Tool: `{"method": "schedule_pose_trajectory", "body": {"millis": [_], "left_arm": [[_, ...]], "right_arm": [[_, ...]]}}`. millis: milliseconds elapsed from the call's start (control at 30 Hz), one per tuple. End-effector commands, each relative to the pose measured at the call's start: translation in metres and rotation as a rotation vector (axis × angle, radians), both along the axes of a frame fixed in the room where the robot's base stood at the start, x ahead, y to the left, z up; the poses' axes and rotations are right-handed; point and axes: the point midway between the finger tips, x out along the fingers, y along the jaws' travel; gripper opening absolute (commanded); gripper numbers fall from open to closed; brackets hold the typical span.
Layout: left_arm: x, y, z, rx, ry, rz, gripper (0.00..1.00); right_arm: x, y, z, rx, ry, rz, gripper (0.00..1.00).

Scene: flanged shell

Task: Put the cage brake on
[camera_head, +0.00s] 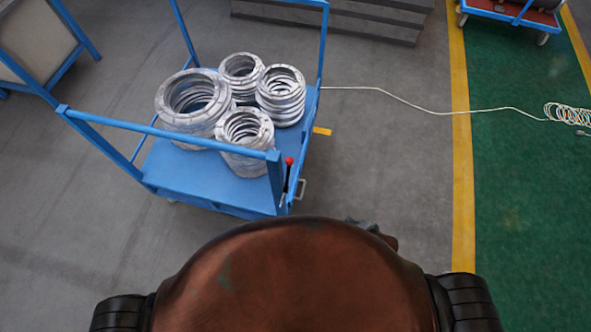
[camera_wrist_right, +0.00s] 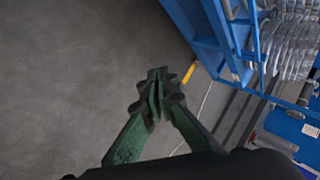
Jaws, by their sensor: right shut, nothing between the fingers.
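A blue cart (camera_head: 207,180) with upright rail ends stands ahead, left of centre in the head view. A short lever with a red knob (camera_head: 289,161) stands at its near right corner; I take this for the cage brake. Its exact setting is too small to tell. In the wrist view the cart's blue frame (camera_wrist_right: 203,38) fills the upper right, and I cannot make out the lever there. My right gripper (camera_wrist_right: 157,82) is shut and empty, apart from the cart, over the grey floor. In the head view only a small dark part of it shows (camera_head: 368,226). My left gripper is not in view.
Stacks of silver flanged rings (camera_head: 193,98) stand on the cart. A white cable (camera_head: 420,108) runs from behind the cart to a coil (camera_head: 567,113) on the green floor. Grey steps (camera_head: 350,18) lie at the back. Grey floor right of the cart is mostly clear.

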Motion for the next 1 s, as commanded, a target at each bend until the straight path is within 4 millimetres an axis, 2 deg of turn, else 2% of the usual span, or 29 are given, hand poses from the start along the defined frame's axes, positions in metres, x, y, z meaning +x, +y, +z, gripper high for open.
{"method": "schedule_pose_trajectory", "body": {"millis": [33,100,167,200,300,400,500,600,700,1000], "left_arm": [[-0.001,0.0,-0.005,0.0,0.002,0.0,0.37],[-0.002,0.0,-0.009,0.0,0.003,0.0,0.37],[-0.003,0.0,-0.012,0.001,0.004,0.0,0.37],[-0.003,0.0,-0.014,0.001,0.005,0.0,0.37],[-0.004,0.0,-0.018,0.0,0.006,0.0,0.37],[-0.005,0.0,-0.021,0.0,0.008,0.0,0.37],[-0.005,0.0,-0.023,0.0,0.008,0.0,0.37],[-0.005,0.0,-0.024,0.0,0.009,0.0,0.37],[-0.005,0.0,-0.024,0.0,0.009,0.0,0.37],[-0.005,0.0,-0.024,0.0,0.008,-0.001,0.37]], "right_arm": [[0.023,0.014,0.027,0.083,-0.035,-0.031,0.0],[0.048,0.034,0.067,0.209,-0.067,-0.071,0.0],[0.066,0.052,0.103,0.318,-0.089,-0.092,0.0],[0.075,0.065,0.127,0.388,-0.1,-0.101,0.0],[0.089,0.093,0.184,0.549,-0.115,-0.105,0.0],[0.094,0.116,0.232,0.677,-0.117,-0.095,0.0],[0.094,0.133,0.265,0.763,-0.112,-0.08,0.0],[0.092,0.142,0.284,0.811,-0.105,-0.069,0.0],[0.092,0.145,0.292,0.831,-0.102,-0.065,0.0],[0.092,0.146,0.292,0.832,-0.104,-0.066,0.0]]}}
